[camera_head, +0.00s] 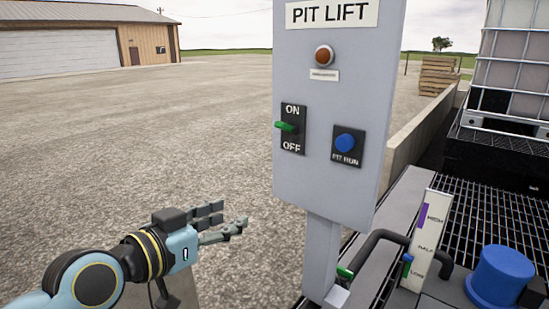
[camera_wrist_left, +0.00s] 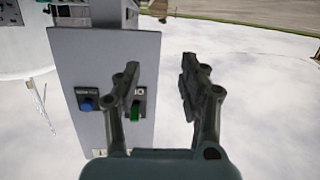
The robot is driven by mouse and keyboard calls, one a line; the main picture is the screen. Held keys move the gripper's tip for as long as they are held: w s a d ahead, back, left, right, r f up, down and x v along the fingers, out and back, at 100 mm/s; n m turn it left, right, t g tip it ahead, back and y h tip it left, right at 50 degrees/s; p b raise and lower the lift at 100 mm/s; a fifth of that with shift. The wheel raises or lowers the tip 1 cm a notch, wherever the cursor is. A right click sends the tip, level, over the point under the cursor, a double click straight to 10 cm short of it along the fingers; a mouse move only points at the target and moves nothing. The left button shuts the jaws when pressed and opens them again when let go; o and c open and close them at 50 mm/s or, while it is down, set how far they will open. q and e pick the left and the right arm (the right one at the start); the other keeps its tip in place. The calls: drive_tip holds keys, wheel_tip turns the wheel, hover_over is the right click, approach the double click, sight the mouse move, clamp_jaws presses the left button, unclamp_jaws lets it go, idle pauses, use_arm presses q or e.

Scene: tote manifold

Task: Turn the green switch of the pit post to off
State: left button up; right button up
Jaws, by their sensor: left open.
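The grey pit post panel (camera_head: 345,206), labelled PIT LIFT, stands upright right of centre in the head view. Its green switch (camera_head: 287,127) sits on a black plate with ON above and OFF below. The green lever sticks out to the left, between the two words. My left gripper (camera_head: 226,221) is open and empty, below and left of the panel, apart from it. In the left wrist view the green switch (camera_wrist_left: 136,111) shows beside the left finger of the open gripper (camera_wrist_left: 158,82), partly covered by it. My right gripper is in neither view.
A blue PIT RUN button (camera_head: 346,143) and a brown-red lamp (camera_head: 324,55) are on the panel. At lower right are a level gauge (camera_head: 424,235), a blue cap (camera_head: 500,273) and a black grating (camera_head: 489,215). Open gravel lies left of the post.

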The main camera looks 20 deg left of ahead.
use_arm(q)
drive_tip(key=m+t+h+p, duration=0.1)
drive_tip(key=t+h+p, duration=0.1)
approach(280, 128)
drive_tip(key=x, duration=0.6)
drive_tip(key=p+x, duration=0.1)
drive_tip(key=x, duration=0.3)
drive_tip(key=shift+a+f, duration=0.15)
drive_tip(key=shift+a, duration=0.15)
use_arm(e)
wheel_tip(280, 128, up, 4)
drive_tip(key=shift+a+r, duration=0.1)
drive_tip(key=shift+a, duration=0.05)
use_arm(q)
clamp_jaws()
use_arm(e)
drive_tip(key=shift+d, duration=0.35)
